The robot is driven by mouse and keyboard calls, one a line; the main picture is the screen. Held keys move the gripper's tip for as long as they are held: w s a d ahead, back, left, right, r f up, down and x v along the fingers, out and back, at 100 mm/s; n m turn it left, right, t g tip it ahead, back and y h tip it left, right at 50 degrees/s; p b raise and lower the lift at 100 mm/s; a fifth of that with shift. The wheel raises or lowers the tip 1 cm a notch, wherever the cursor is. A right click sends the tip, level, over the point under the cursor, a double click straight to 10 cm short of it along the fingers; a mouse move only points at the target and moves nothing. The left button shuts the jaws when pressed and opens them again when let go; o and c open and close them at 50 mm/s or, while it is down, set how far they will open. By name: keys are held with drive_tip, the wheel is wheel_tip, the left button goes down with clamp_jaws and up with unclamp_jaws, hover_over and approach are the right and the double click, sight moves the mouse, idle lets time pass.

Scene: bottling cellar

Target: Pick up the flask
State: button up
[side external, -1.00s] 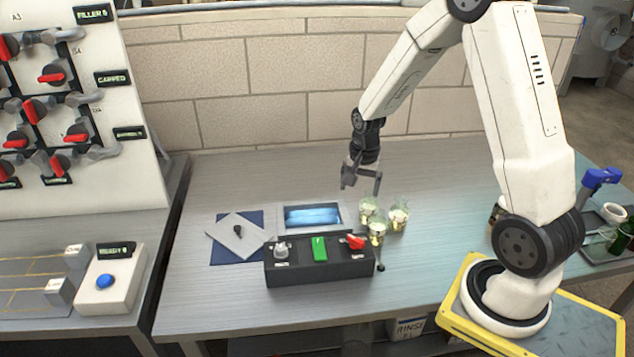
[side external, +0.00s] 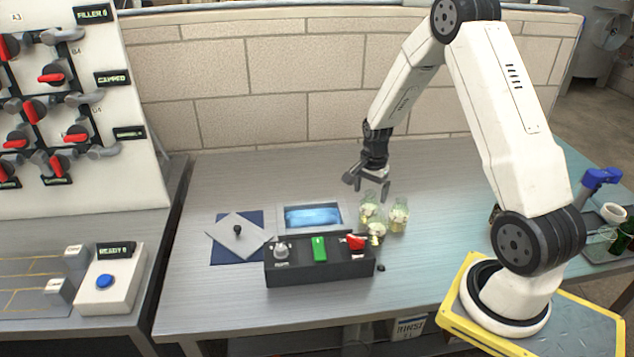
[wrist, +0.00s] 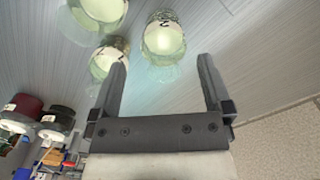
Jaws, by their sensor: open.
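Three clear glass flasks with pale yellow contents stand close together on the grey bench: a back left one (side external: 367,211), a right one (side external: 399,216) and a front one (side external: 377,232). I cannot tell which one the task means. My gripper (side external: 367,190) is open and empty, pointing down just above the back left flask. In the wrist view my gripper (wrist: 162,62) has its fingers spread wide. A flask with a white label (wrist: 164,38) shows between and beyond the fingertips. Another flask (wrist: 107,58) is by the left finger, and a third (wrist: 100,10) is cut by the top edge.
A grey plate (side external: 237,238) lies on a blue mat at left.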

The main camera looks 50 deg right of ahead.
sight(368, 203)
drive_tip(key=shift+w+d+f, duration=0.1)
drive_tip(key=shift+f, duration=1.2)
drive_tip(key=shift+w+d+f, duration=0.1)
drive_tip(key=shift+f, duration=1.2)
drive_tip(key=c, duration=1.3)
drive_tip(key=shift+r, duration=0.1)
drive_tip(key=shift+r, duration=4.95)
drive_tip(key=shift+w+a+r, duration=0.15)
drive_tip(key=shift+w+a, duration=0.25)
drive_tip(key=shift+a, duration=0.15)
drive_tip(key=w+a+r+n, duration=0.1)
drive_tip(key=w+a, duration=0.1)
drive_tip(key=a, duration=0.2)
drive_tip(key=w+a+r+n, duration=0.1)
drive_tip(key=a+n, duration=0.1)
drive_tip(key=a, duration=0.2)
drive_tip(key=w+a+r+n, duration=0.1)
drive_tip(key=w+a+n, duration=0.1)
drive_tip(key=a, duration=0.2)
drive_tip(key=shift+w, duration=0.35)
